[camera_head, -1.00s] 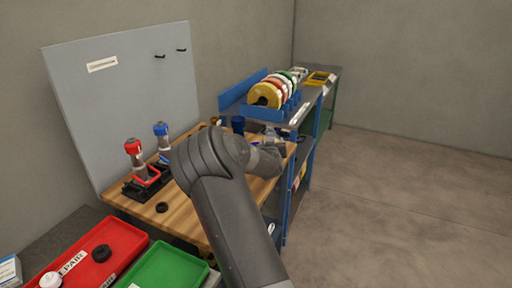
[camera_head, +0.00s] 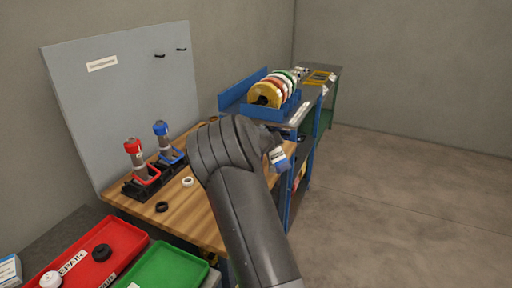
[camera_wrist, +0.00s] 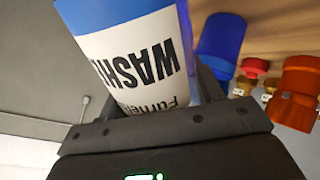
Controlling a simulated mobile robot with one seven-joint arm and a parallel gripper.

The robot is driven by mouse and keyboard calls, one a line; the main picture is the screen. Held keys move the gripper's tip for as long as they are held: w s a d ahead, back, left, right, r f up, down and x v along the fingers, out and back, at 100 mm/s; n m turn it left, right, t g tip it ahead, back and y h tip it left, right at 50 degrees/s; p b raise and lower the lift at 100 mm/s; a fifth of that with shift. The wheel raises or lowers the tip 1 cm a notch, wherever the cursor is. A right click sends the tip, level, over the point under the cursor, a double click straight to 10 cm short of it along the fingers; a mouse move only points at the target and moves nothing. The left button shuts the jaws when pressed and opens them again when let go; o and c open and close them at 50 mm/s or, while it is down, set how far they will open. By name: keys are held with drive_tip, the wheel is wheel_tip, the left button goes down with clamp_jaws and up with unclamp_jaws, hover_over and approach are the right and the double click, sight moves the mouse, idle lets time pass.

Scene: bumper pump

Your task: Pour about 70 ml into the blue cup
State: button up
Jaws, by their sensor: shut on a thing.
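My gripper (camera_wrist: 160,98) is shut on a white bottle (camera_wrist: 135,55) with a blue band and dark lettering that reads in part "WASH". The same bottle shows small and tilted in the head view (camera_head: 278,157), to the right of my arm. The blue cup (camera_wrist: 221,45) is beside the bottle in the wrist view, to its right, over the wooden bench. In the head view my arm hides the cup and the gripper. I cannot see the bottle's mouth or any liquid leaving it.
An orange container (camera_wrist: 298,90) and red-topped brass fittings (camera_wrist: 254,68) are near the cup. Red and blue-topped pumps (camera_head: 134,147) stand in a black holder on the bench (camera_head: 183,208). A blue shelf (camera_head: 290,119) with coloured discs is behind. Red (camera_head: 128,237) and green trays (camera_head: 193,265) are in front.

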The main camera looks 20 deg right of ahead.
sight(274, 153)
drive_tip(key=shift+s+d+f+g, duration=0.15)
drive_tip(key=shift+f+g, duration=0.1)
drive_tip(key=shift+f, duration=0.2)
drive_tip(key=shift+s+f+g, duration=0.1)
drive_tip(key=shift+f+g, duration=0.15)
drive_tip(key=shift+f, duration=0.2)
drive_tip(key=shift+s+f+n+g, duration=0.3)
drive_tip(key=shift+f+n+g, duration=0.2)
drive_tip(key=shift+n+g, duration=0.15)
drive_tip(key=shift+s+n+g+h, duration=0.15)
drive_tip(key=shift+n+g+h, duration=0.15)
drive_tip(key=shift+g, duration=0.35)
drive_tip(key=shift+r+g+p, duration=0.3)
drive_tip(key=shift+w+r+n+g, duration=0.25)
drive_tip(key=shift+g, duration=0.05)
drive_tip(key=shift+g+h+p, duration=0.3)
drive_tip(key=shift+g+p, duration=0.2)
drive_tip(key=shift+p, duration=0.2)
drive_tip(key=shift+s+n, duration=0.2)
drive_tip(key=shift+n, duration=0.1)
drive_tip(key=shift+g+p, duration=0.3)
drive_tip(key=shift+p, duration=0.25)
idle(1.1)
